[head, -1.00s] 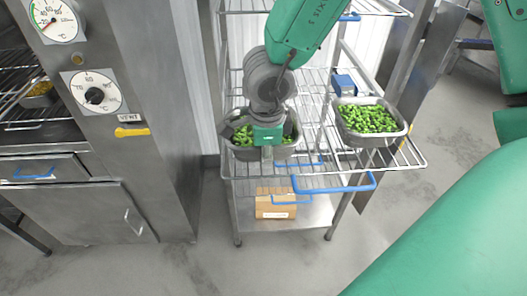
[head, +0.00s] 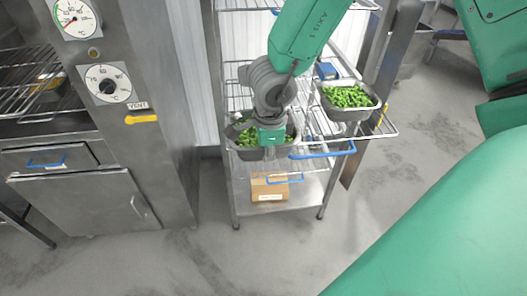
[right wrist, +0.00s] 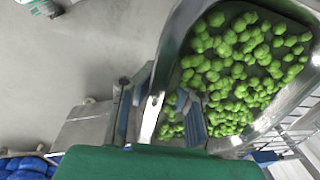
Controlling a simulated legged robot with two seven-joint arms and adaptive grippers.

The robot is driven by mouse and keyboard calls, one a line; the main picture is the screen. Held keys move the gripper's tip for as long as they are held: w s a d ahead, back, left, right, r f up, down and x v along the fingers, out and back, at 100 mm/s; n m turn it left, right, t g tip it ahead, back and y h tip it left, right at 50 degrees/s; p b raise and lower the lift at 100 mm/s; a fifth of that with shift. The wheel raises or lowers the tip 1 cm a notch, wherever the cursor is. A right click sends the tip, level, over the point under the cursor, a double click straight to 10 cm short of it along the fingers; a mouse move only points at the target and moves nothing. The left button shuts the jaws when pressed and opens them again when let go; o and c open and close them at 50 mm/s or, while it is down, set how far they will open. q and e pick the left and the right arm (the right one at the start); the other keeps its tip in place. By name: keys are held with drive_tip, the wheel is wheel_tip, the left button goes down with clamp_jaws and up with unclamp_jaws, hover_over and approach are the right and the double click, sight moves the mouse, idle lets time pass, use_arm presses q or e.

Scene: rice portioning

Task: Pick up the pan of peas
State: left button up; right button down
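A steel pan of peas (head: 240,153) is on the left side at the front of the wire rack in the head view. My right gripper (head: 271,145) comes down from above to its near rim. In the right wrist view, the fingers of my right gripper (right wrist: 160,115) straddle the wall of the pan (right wrist: 166,50), one outside and one over the green peas. The grip seems shut on this wall, though small gaps are hard to judge. Whether the pan's base touches the shelf is hidden. My left gripper is not in view.
A second pan of peas (head: 349,112) stands on the rack's right side. A blue-topped item (head: 326,71) is behind it. A cardboard box (head: 269,188) lies on the lower shelf (head: 305,190). A steel oven (head: 160,140) stands at left. Floor in front is clear.

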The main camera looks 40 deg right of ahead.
sight(280, 149)
drive_tip(key=shift+s+d+f, duration=0.1)
drive_tip(key=shift+d+f, duration=0.05)
drive_tip(key=shift+d, duration=0.5)
drive_tip(key=shift+d+f, duration=0.15)
drive_tip(key=shift+d, duration=0.5)
drive_tip(key=shift+a, duration=0.4)
drive_tip(key=shift+a+r, duration=0.1)
drive_tip(key=shift+r, duration=0.1)
drive_tip(key=shift+d, duration=0.35)
drive_tip(key=shift+d+f, duration=0.15)
drive_tip(key=shift+d, duration=0.6)
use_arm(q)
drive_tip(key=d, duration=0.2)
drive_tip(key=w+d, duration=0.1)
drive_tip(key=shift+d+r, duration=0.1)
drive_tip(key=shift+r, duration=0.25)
use_arm(e)
drive_tip(key=shift+d, duration=0.35)
